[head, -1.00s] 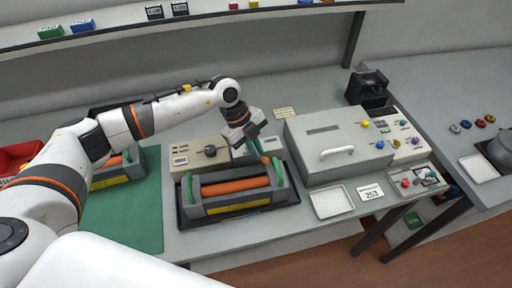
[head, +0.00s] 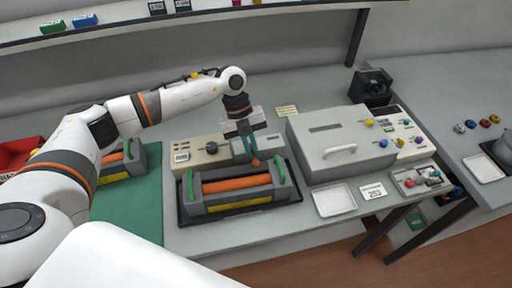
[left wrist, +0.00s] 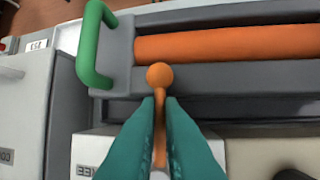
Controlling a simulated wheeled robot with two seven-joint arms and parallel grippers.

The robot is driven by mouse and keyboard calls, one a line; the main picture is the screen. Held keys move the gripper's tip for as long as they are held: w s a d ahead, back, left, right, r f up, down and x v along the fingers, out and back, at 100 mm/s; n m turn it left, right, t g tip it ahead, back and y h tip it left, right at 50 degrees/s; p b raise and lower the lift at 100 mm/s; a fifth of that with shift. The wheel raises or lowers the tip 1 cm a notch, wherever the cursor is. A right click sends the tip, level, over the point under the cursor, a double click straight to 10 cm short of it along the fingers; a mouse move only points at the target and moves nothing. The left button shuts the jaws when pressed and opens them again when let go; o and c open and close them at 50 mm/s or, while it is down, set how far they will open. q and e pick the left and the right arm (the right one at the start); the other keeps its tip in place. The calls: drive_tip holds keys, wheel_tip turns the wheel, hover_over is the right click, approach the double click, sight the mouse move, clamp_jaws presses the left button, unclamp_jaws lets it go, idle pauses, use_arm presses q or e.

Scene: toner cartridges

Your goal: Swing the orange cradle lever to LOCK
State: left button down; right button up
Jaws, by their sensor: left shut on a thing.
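The orange cradle lever (head: 255,162) has a round knob and stands at the rear of the cradle in the head view. In the left wrist view the lever (left wrist: 159,76) shows its knob beyond the fingertips and its stem between them. My left gripper (head: 250,146) is shut on the stem with its teal fingers (left wrist: 160,104). A grey toner cartridge with an orange roller (head: 237,184) and green end handles sits in the dark cradle tray (head: 182,215), just in front of the lever. My right gripper is not in view.
A grey box with a white handle (head: 335,147) stands close to the right of the lever. A beige unit with a dark knob (head: 197,150) is to the left. Another cartridge lies on the green mat (head: 140,210). A shelf (head: 110,26) runs above the back.

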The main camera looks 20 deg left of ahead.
use_arm(q)
drive_tip(key=shift+r, duration=0.1)
drive_tip(key=c, duration=1.5)
unclamp_jaws()
drive_tip(key=shift+c, duration=0.2)
drive_tip(key=b+v, duration=0.2)
drive_tip(key=v, duration=1)
drive_tip(key=shift+b, duration=0.4)
